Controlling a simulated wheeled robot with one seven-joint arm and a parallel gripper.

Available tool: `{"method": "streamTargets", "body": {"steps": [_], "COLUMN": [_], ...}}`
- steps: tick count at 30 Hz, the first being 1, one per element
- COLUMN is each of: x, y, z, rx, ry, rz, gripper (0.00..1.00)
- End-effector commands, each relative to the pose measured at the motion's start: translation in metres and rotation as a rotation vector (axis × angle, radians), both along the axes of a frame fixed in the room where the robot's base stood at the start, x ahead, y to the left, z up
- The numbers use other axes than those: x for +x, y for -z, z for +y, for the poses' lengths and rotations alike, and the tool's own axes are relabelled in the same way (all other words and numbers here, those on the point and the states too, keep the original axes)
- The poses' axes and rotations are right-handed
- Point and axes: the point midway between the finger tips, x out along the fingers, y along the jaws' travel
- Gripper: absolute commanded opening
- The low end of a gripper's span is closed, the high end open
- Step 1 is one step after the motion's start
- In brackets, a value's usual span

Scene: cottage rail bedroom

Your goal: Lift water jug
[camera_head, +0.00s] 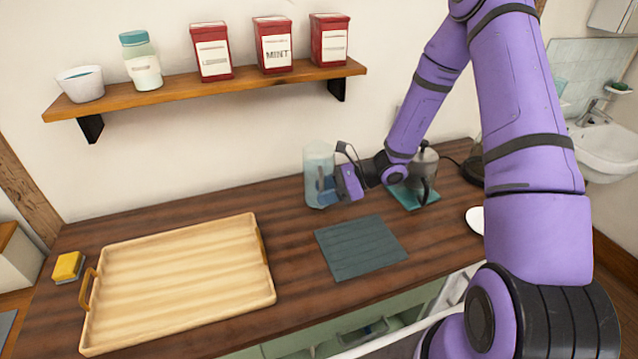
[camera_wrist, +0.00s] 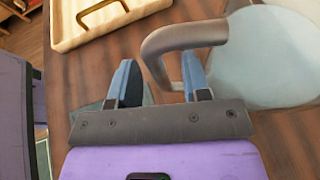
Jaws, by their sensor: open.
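The water jug (camera_head: 317,160) is a pale, translucent blue vessel standing upright on the wooden counter near the wall. In the wrist view its body (camera_wrist: 275,60) fills the right side, and its thick grey handle (camera_wrist: 185,38) curves to the left. My gripper (camera_head: 330,184) is at the jug's right side in the head view. In the wrist view my gripper (camera_wrist: 158,75) has its two blue fingers apart, with part of the handle in the gap between them. The handle covers the tip of the right finger. Whether a finger touches the handle, I cannot tell.
A wooden tray (camera_head: 180,270) lies on the counter's left, beside a yellow sponge (camera_head: 68,267). A dark mat (camera_head: 359,246) lies in front of the jug. A grey kettle-like pot (camera_head: 425,165) stands right, behind my wrist. A shelf (camera_head: 205,92) with containers hangs above.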

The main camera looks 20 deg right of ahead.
Motion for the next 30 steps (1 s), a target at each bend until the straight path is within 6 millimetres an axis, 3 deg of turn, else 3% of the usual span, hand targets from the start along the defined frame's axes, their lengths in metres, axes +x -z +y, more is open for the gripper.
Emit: {"method": "streamTargets", "body": {"steps": [11,16,17,30], "x": [0.0025,0.0023,0.0023,0.0022], "y": [0.0041,0.0040,0.0040,0.0040], "z": [0.0085,0.0084,0.0084,0.0083], "rx": [-0.001,-0.001,-0.001,-0.001], "ry": [0.001,0.001,0.001,0.001], "rz": [0.001,0.001,0.001,0.001], "gripper": [0.41,0.02,0.00,0.00]}}
